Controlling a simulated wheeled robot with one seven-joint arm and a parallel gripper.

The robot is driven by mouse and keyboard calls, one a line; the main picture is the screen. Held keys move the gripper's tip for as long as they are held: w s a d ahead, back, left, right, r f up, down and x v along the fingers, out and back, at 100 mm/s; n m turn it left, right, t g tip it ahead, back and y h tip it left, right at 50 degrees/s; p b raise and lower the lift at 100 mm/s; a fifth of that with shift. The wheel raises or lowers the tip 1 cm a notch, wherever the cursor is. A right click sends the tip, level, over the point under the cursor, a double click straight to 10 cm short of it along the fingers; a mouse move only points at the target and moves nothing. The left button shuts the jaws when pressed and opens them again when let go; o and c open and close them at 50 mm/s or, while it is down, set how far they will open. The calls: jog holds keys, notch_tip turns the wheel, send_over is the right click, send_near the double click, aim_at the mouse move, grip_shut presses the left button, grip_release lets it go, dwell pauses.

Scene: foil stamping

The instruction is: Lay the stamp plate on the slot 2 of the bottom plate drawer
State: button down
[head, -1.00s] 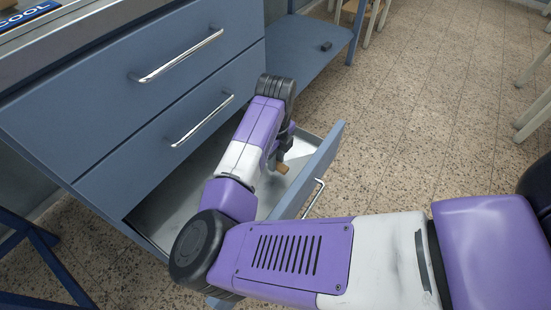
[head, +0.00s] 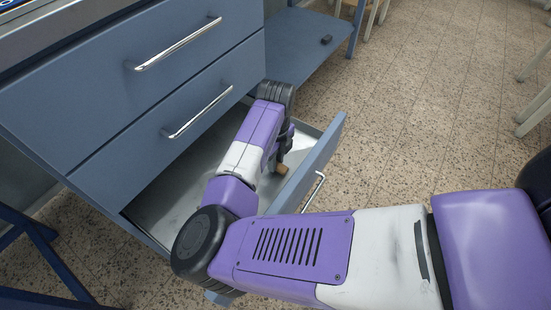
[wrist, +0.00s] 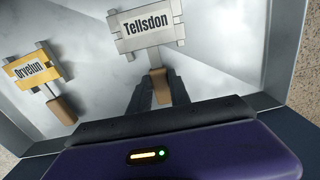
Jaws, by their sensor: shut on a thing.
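My gripper (wrist: 160,92) is shut on the wooden handle of a stamp plate. This pale grey plate (wrist: 135,45) reads "Tellsdon" and extends away from the fingers over the drawer's grey floor; I cannot tell whether it touches the floor. In the head view my gripper is down inside the open bottom drawer (head: 166,212), mostly hidden behind my arm. A bit of wooden handle (head: 281,169) shows near the drawer front. A second plate (wrist: 31,71), yellow and reading "Orvelun", lies at the left in the wrist view, its wooden handle pointing toward me. No slot marks are visible.
The drawer front (head: 310,165) stands close beside my gripper, with a metal handle outside. Two shut drawers (head: 120,75) are above, with projecting bar handles. A blue shelf (head: 305,45) with a small dark block is behind.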

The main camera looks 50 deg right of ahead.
jog(key=c, duration=1.1)
grip_release()
notch_tip(320, 180, up, 8)
jog(key=p, duration=0.3)
